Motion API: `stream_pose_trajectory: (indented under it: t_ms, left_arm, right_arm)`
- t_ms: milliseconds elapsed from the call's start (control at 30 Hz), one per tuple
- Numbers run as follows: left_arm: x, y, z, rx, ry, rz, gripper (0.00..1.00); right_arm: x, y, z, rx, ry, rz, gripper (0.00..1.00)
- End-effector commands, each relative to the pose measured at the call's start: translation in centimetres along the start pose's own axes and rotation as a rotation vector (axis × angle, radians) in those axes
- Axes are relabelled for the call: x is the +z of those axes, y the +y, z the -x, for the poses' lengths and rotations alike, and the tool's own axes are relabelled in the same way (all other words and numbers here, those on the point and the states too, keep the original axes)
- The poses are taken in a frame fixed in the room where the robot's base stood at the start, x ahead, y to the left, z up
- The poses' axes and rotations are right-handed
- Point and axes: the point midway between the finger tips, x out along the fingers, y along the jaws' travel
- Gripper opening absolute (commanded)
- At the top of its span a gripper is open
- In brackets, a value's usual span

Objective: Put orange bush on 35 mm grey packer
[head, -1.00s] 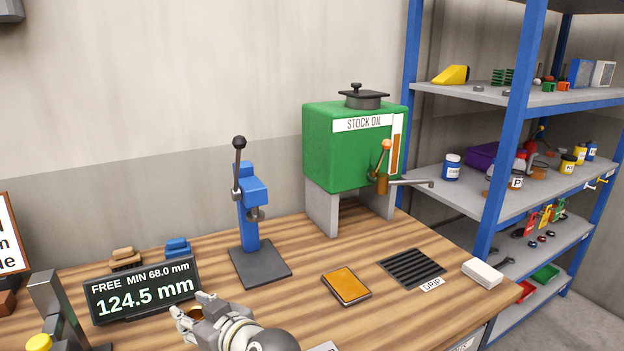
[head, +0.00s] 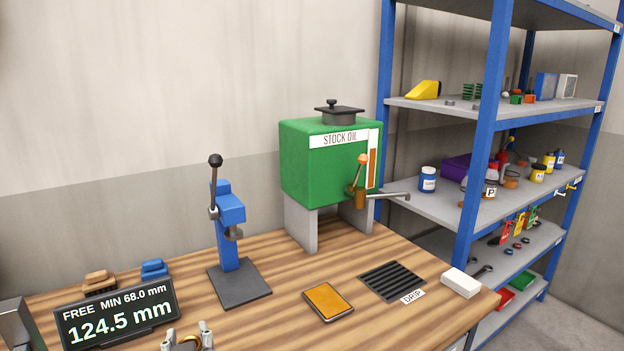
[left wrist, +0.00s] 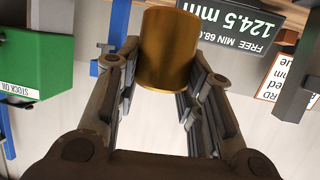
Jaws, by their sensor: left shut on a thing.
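My left gripper (head: 188,341) shows at the bottom edge of the head view, with only its fingertips in the picture. It is shut on the orange bush (left wrist: 168,48), a plain orange-gold cylinder held between the two fingers in the left wrist view. In the head view only a sliver of the bush shows between the fingertips. Small grey pieces (head: 450,103) lie on the rack's upper visible shelf. I cannot tell whether one is the 35 mm grey packer. My right gripper is not in view.
The wooden bench (head: 240,325) carries a display (head: 118,314) reading 124.5 mm, a blue lever press (head: 230,225), an orange pad (head: 328,301), a drip grate (head: 393,281) and a white block (head: 461,282). A green oil tank (head: 325,165) stands behind. The blue rack (head: 481,140) is at right.

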Motion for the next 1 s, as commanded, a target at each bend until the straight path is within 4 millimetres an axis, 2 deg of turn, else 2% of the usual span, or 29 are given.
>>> stream_pose_trajectory:
  t_ms: [33, 100, 300, 400, 600, 1000]
  left_arm:
    - [-1.4, 0.1, -0.1, 0.047, 0.012, -0.012, 0.0]
    - [-2.9, 0.5, 0.0, 0.115, 0.012, -0.037, 0.0]
    - [-6.2, 1.4, 0.8, 0.275, 0.011, -0.097, 0.0]
    - [-7.2, 1.8, 1.3, 0.33, 0.008, -0.118, 0.0]
    - [-8.2, 2.1, 1.9, 0.382, 0.004, -0.14, 0.0]
    - [-8.1, 2.2, 2.0, 0.388, 0.0, -0.136, 0.0]
  right_arm:
    - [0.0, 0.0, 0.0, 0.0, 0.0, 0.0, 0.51]
    - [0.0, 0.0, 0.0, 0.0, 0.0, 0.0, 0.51]
    - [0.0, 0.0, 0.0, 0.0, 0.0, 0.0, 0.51]
    - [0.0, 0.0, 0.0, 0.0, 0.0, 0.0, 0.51]
    - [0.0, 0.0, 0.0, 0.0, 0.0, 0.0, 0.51]
    - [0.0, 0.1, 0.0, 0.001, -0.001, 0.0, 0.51]
